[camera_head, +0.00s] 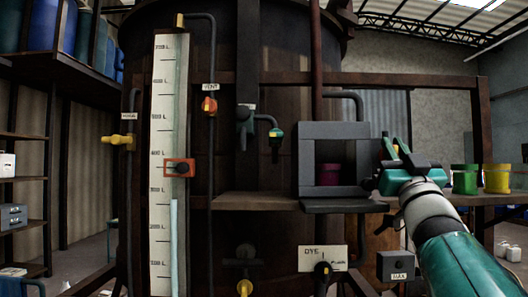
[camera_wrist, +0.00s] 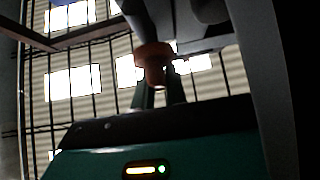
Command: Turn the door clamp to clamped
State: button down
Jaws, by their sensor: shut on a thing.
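A grey box (camera_head: 334,131) with an open front is on the vat's front, with a magenta pot (camera_head: 330,174) inside. My gripper (camera_head: 391,148) is at the box's right side. In the wrist view an orange-brown knob (camera_wrist: 154,62), which I take for the door clamp, sits at the tips of my two green fingers (camera_wrist: 159,94). The fingers are shut on it. In the head view my gripper hides the knob, so I cannot tell the clamp's setting there.
A shelf (camera_head: 255,201) juts out left of the box. A green pot (camera_head: 464,179) and a yellow pot (camera_head: 497,178) stand on a bench at right. A sight gauge (camera_head: 168,120), an orange vent valve (camera_head: 209,105) and a dye panel (camera_head: 322,258) are on the vat.

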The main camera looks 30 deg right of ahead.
jog(key=shift+w+d+f+n+t+y, duration=0.1)
jog(key=shift+n+t+y, duration=0.05)
jog(key=shift+n+y, duration=0.2)
jog(key=shift+w+f+n+t+y, duration=0.1)
jog(key=shift+n+t+y, duration=0.05)
jog(key=shift+n+y, duration=0.2)
jog(key=n+t+y, duration=0.1)
jog(key=n+y, duration=0.8)
jog(key=shift+w+f+t, duration=0.15)
jog(key=shift+t, duration=0.25)
jog(key=n+g+y, duration=0.1)
jog(key=n+y, duration=0.1)
jog(key=n, duration=0.2)
jog(key=n+g+y, duration=0.1)
jog(key=n+y, duration=0.2)
jog(key=shift+a+f+n+y, duration=0.1)
jog(key=shift+a+n+y, duration=0.1)
jog(key=shift+n+y, duration=0.15)
jog(key=shift+w+a+f+n+g+y, duration=0.15)
jog(key=shift+n+g+y, duration=0.45)
jog(key=shift+n+g, duration=1.25)
jog(key=shift+s+f+n+g+y, duration=0.1)
jog(key=shift+n+g+y, duration=0.45)
jog(key=shift+n+g, duration=1.3)
jog(key=shift+n+t, duration=0.5)
jog(key=shift+n, duration=0.15)
